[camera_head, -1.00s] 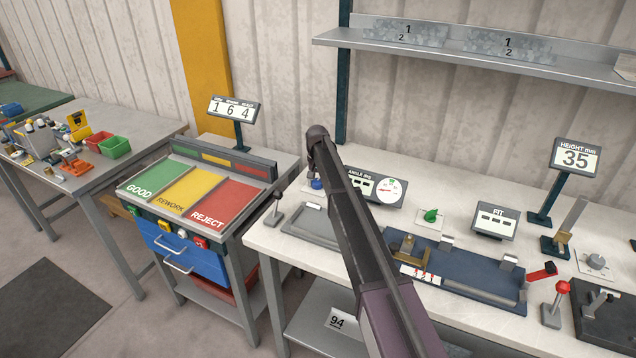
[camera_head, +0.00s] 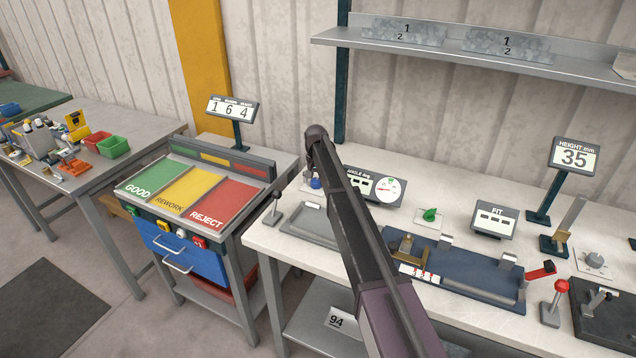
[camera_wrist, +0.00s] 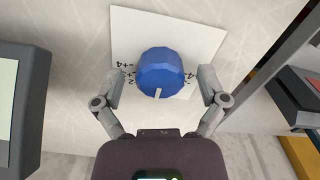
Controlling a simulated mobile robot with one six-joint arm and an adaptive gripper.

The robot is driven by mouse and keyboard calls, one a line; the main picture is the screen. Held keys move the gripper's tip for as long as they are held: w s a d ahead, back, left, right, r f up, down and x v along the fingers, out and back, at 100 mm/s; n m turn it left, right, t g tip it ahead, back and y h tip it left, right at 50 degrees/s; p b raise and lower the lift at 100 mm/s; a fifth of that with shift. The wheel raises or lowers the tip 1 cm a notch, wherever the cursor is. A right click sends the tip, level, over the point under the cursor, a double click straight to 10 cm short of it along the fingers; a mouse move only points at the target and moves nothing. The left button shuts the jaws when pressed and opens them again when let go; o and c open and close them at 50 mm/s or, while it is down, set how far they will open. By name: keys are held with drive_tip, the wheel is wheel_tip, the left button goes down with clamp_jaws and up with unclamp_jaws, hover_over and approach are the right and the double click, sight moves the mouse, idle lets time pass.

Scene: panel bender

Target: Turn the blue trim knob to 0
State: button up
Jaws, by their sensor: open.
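The blue trim knob (camera_wrist: 160,72) is a faceted round knob on a white plate (camera_wrist: 205,40) in the wrist view. A white pointer mark on it faces the bottom of the picture, towards my gripper's body. Small dark scale figures stand on the plate at both sides of the knob, partly hidden. My gripper (camera_wrist: 161,86) is open, one finger on each side of the knob, with visible gaps to it. In the head view the knob (camera_head: 316,183) shows small, just left of my arm, which hides much of the gripper.
An angle display (camera_head: 388,190) stands right of my arm, partly hidden. A grey lever (camera_head: 275,208) stands left of the knob on the white bench (camera_head: 320,262). A dark display edge (camera_wrist: 32,105) and a grey bar (camera_wrist: 275,65) flank the gripper in the wrist view.

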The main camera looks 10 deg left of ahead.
sight(317, 180)
drive_tip(key=shift+n, duration=0.5)
drive_tip(key=n, duration=0.5)
drive_tip(key=shift+d, duration=0.1)
drive_tip(key=n, duration=0.5)
drive_tip(key=shift+w+n, duration=0.1)
drive_tip(key=shift+n, duration=0.2)
drive_tip(key=shift+r+n, duration=0.15)
drive_tip(key=shift+n, duration=0.15)
wheel_tip(317, 180, up, 14)
drive_tip(key=p, duration=1.4)
drive_tip(key=s+d+m, duration=0.7)
drive_tip(key=s+d, duration=1.3)
drive_tip(key=s, duration=0.3)
drive_tip(key=shift+s+f+t, duration=0.2)
drive_tip(key=shift+f+t, duration=0.05)
drive_tip(key=shift+t, duration=0.05)
